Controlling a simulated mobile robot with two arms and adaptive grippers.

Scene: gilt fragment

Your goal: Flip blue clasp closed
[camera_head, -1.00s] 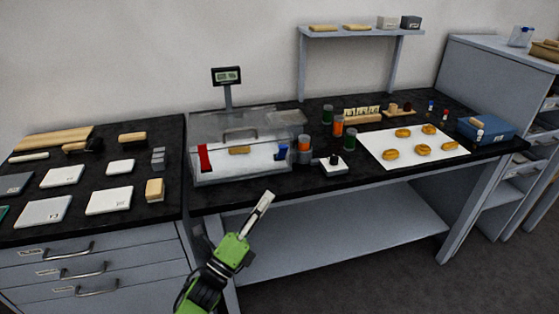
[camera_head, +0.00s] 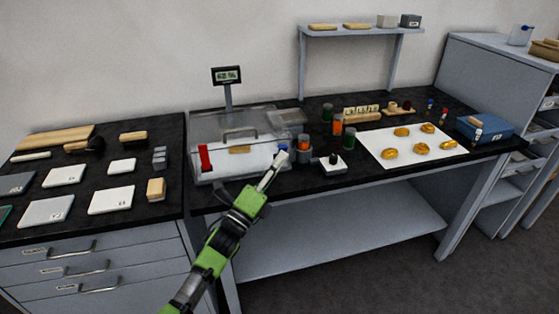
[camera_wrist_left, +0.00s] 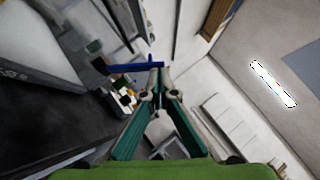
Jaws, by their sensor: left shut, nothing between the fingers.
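The blue clasp (camera_head: 283,149) is on the front right of a clear-lidded box (camera_head: 215,180) on the black-topped bench. In the left wrist view the blue clasp (camera_wrist_left: 135,67) lies just beyond my fingertips; whether they touch it I cannot tell. My left gripper (camera_head: 279,158) is shut and empty, right at the clasp and partly covering it in the head view. It also shows in the left wrist view (camera_wrist_left: 157,75). A red clasp (camera_head: 205,158) stands at the front left of the box. My right gripper is not in view.
An orange-topped jar (camera_head: 303,142) and a small white scale with a dark knob (camera_head: 333,163) stand right of the clasp. A white sheet (camera_head: 375,150) with several golden pieces lies further right. A display on a post (camera_head: 227,76) rises behind the box.

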